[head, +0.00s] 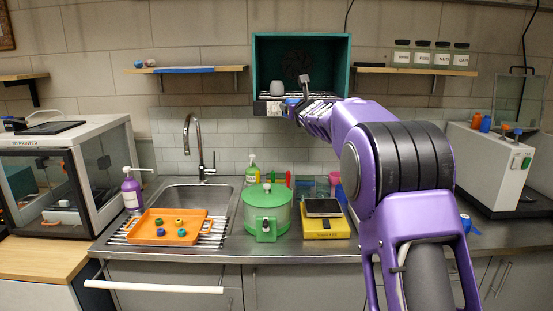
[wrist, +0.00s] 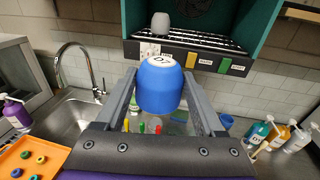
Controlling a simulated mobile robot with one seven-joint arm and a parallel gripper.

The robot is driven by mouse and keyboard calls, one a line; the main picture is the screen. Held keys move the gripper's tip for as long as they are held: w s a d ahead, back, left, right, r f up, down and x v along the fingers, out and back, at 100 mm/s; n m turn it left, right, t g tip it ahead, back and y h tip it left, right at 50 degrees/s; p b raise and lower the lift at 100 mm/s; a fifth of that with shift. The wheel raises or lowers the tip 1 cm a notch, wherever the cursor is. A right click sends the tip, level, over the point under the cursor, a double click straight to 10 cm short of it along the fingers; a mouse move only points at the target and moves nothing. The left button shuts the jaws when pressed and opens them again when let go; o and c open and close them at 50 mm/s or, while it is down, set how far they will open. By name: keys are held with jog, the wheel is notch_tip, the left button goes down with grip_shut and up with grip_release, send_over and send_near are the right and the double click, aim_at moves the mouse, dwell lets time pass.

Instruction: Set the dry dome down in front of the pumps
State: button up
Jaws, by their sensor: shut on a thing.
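My gripper (wrist: 160,78) is shut on a blue dome (wrist: 158,90), held between its two fingers above the counter. A white label on the dome's top starts with "D"; the rest is hard to read. Several pump bottles (wrist: 272,134) stand at the right in the wrist view, apart from the dome. A purple pump bottle (head: 131,191) stands left of the sink, and a green one (head: 252,170) behind the green pot.
The teal cabinet (head: 340,66) holds a slatted rack with a grey dome (head: 277,88). On the counter are an orange tray (head: 145,237), a sink (head: 190,194), a green pot (head: 267,212) and a yellow scale (head: 326,228). My arm covers much of the counter's right side.

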jog(key=s+a+f+n+y, duration=0.1)
jog(key=s+a+f, duration=0.15)
jog(key=f, duration=0.95)
jog(key=s+a+f, duration=0.2)
jog(key=s+f, duration=0.2)
jog(key=f, duration=0.7)
jog(key=s+d+f+m+h, duration=0.2)
jog(key=s+d+f+h, duration=0.1)
jog(key=s+d, duration=1)
jog(key=s, duration=0.3)
jog(key=shift+m+h, duration=0.4)
jog(key=shift+d+f, duration=0.1)
jog(key=shift+f, duration=0.05)
